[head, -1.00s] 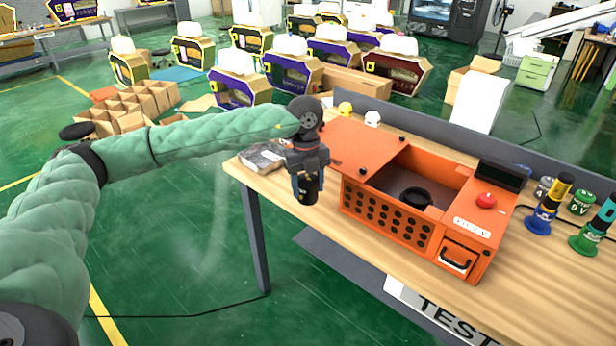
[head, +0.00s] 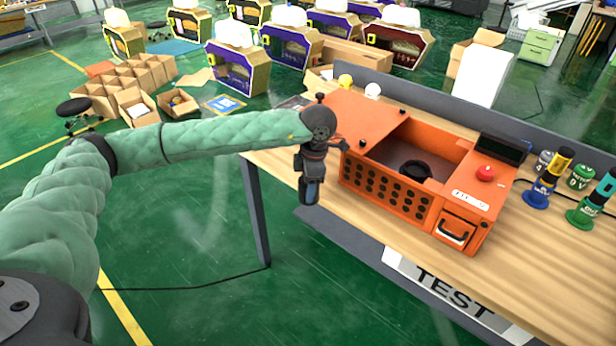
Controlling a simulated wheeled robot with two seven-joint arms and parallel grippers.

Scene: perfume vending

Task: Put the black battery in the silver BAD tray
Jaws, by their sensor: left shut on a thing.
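My left gripper (head: 311,190) points down in front of the left end of the orange box, over the table's front edge. It is shut on a dark item that looks like the black battery; the fingers hide most of it. I cannot make out the silver BAD tray now; my left arm covers the left end of the table. My right gripper is not in view.
The orange box (head: 386,199) on the wooden table (head: 520,265) has a partly open top, a red button (head: 486,173) and a small drawer. Batteries, including a green one (head: 580,178), and upright coloured devices stand at the right. Free tabletop lies in front.

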